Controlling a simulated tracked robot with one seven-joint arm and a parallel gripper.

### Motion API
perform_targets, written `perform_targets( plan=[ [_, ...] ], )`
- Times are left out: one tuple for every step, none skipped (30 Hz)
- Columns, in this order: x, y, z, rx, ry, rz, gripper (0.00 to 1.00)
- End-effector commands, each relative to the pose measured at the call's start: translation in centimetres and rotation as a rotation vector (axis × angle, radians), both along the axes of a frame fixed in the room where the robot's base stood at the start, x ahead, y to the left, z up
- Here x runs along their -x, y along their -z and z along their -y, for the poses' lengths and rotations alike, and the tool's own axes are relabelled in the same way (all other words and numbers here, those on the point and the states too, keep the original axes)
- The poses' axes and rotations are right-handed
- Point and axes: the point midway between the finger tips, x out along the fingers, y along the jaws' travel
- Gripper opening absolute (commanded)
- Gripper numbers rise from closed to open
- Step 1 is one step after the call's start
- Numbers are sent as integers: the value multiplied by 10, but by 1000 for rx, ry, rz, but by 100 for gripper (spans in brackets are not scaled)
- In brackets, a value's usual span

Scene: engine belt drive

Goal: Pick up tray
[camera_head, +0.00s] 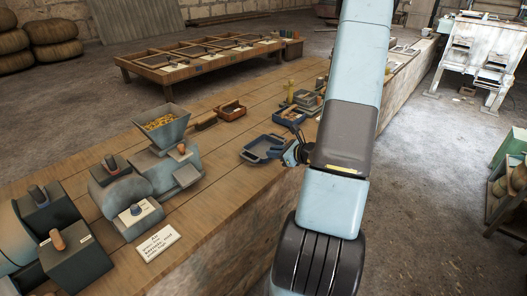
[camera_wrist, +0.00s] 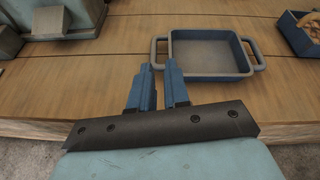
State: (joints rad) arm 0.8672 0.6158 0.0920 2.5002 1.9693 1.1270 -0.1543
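The tray (camera_wrist: 208,54) is a shallow, empty blue-grey rectangle with a looped handle at each short end. In the wrist view it lies flat on the wooden bench, just ahead and right of my gripper (camera_wrist: 164,68). Its left handle (camera_wrist: 154,54) is close to the fingertips, and I cannot tell if they touch. In the head view the tray (camera_head: 262,149) sits near the bench's front edge, beside my gripper (camera_head: 290,153).
The wooden bench (camera_head: 225,130) carries a machine with a hopper (camera_head: 162,128) at the left and a brown box (camera_head: 232,110) behind the tray. A blue box with brown contents (camera_wrist: 302,33) stands right of the tray. Bare planks lie left of the tray.

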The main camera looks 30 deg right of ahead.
Motion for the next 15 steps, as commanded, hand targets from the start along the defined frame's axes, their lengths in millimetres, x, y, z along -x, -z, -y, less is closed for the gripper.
perform_targets(
  plan=[
    [2,7,6,-14,31,-8,16],
    [3,10,9,-20,47,-12,16],
    [3,13,12,-26,61,-14,16],
    [3,15,14,-29,70,-16,16],
    [3,16,15,-32,77,-18,16],
    [1,18,15,-33,80,-18,16],
    [-2,20,14,-33,82,-19,16],
    [-5,21,14,-33,82,-19,16],
    [-10,23,12,-33,82,-19,16],
    [-14,25,10,-34,81,-18,16],
    [-18,27,8,-35,79,-19,16],
    [-25,30,6,-35,80,-19,16],
    [-30,32,5,-35,80,-18,16],
    [-34,34,4,-35,80,-18,16],
    [-40,37,1,-34,80,-19,16]
  ],
)
